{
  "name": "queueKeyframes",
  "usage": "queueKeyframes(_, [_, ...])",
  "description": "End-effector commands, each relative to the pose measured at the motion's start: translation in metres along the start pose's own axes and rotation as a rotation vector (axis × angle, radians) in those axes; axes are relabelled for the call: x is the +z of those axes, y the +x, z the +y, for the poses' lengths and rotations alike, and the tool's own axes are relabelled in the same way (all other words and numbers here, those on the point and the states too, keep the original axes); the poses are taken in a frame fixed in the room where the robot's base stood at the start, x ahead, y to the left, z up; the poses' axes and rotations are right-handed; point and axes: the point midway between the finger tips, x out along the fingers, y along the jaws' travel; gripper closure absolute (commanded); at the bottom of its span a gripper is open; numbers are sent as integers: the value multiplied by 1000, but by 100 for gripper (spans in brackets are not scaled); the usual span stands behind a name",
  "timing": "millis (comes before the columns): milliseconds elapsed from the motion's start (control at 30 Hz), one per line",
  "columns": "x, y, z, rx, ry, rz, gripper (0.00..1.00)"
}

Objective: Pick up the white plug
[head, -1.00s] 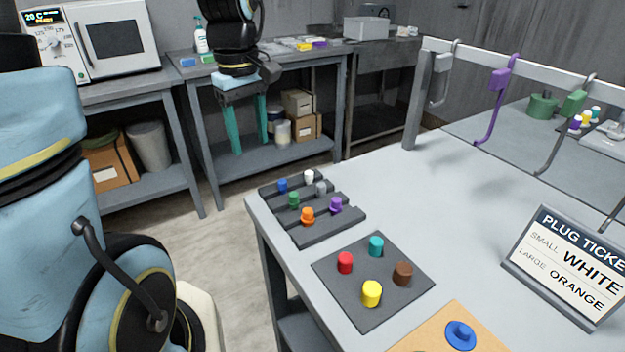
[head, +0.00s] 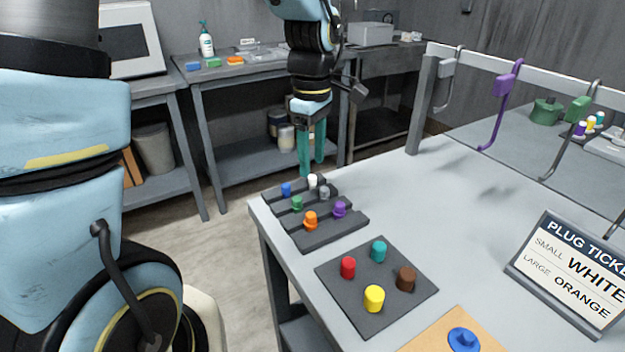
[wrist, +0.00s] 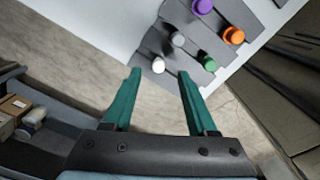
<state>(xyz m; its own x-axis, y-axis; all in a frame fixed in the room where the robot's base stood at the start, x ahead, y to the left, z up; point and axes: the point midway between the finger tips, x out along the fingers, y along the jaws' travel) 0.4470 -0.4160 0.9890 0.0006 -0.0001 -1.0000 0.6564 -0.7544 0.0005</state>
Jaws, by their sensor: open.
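In the wrist view the white plug (wrist: 158,66) shows just beyond and between the two fingertips. My gripper (head: 311,172) is open, with its teal fingers pointing down above and just behind the rack. In the wrist view my gripper (wrist: 158,72) holds nothing. A blue plug (head: 286,189) and a grey plug (head: 324,193) stand close to the white one. The ticket (head: 572,262) reads small white, large orange.
Green (head: 297,203), orange (head: 310,220) and purple (head: 340,209) plugs share the rack. A dark mat (head: 345,300) holds red, teal, brown and yellow plugs. A rail with hooks (head: 500,75) runs behind. The table's middle is clear.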

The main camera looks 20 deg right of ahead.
Motion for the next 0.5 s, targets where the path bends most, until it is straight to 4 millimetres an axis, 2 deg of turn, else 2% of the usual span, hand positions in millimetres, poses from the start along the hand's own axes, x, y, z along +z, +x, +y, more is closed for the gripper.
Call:
queueKeyframes(233, [0, 32, 1, -3, 1, -1, 42])
queueKeyframes(500, [0, 37, 2, 0, 0, -1, 42])
